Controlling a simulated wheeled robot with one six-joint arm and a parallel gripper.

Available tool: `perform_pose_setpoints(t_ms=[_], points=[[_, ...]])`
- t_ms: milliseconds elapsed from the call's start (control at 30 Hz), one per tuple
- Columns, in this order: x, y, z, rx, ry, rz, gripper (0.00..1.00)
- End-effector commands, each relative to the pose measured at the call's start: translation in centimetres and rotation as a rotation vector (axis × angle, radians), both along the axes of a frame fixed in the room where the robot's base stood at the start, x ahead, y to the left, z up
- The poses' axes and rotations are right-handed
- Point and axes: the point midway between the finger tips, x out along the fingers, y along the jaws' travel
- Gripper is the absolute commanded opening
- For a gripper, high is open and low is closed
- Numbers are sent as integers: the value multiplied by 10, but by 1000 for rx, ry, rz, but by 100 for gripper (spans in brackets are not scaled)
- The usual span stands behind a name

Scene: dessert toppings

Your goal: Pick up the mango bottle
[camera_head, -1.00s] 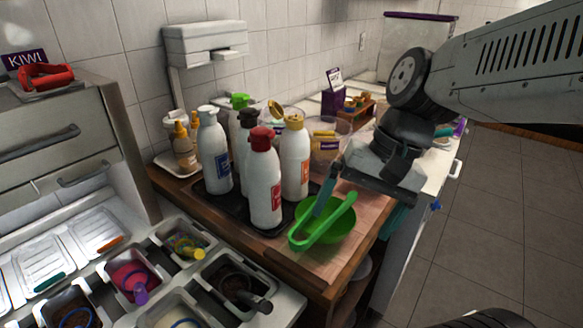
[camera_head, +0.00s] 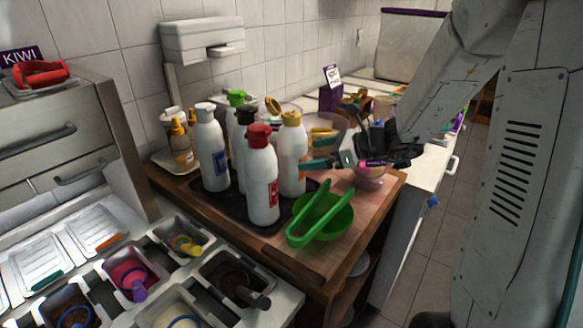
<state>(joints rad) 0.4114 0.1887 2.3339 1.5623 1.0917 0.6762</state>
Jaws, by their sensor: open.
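Several white squeeze bottles stand upright on a black tray (camera_head: 240,208). The one with the yellow cap, flipped open, and an orange label is likely the mango bottle (camera_head: 291,165); I cannot read its label. It stands at the right of the group, behind and right of the red-capped bottle (camera_head: 260,180), which hides part of its left side. I cannot tell whether a finger touches the bottle.
A green bowl (camera_head: 338,222) with green tongs (camera_head: 308,215) sits in front right of the bottles. A blue-labelled bottle (camera_head: 212,150), a green-capped one and a black-capped one (camera_head: 246,140) crowd the left. A small bowl (camera_head: 370,173) stands below my gripper.

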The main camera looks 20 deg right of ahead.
Motion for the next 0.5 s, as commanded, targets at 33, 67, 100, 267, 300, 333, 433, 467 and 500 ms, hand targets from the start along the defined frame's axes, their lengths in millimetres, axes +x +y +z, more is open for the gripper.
perform_pose_setpoints(t_ms=[33,67,100,267,300,333,433,467,500], points=[[4,6,-5,1,8,3,95],[6,9,-7,2,7,2,95],[8,11,-8,1,6,1,95],[14,18,-12,-1,7,1,95],[17,21,-14,0,7,2,95],[19,24,-16,0,8,3,95],[30,36,-22,0,8,4,95],[33,39,-23,-1,7,4,95],[36,43,-25,0,6,3,95]])
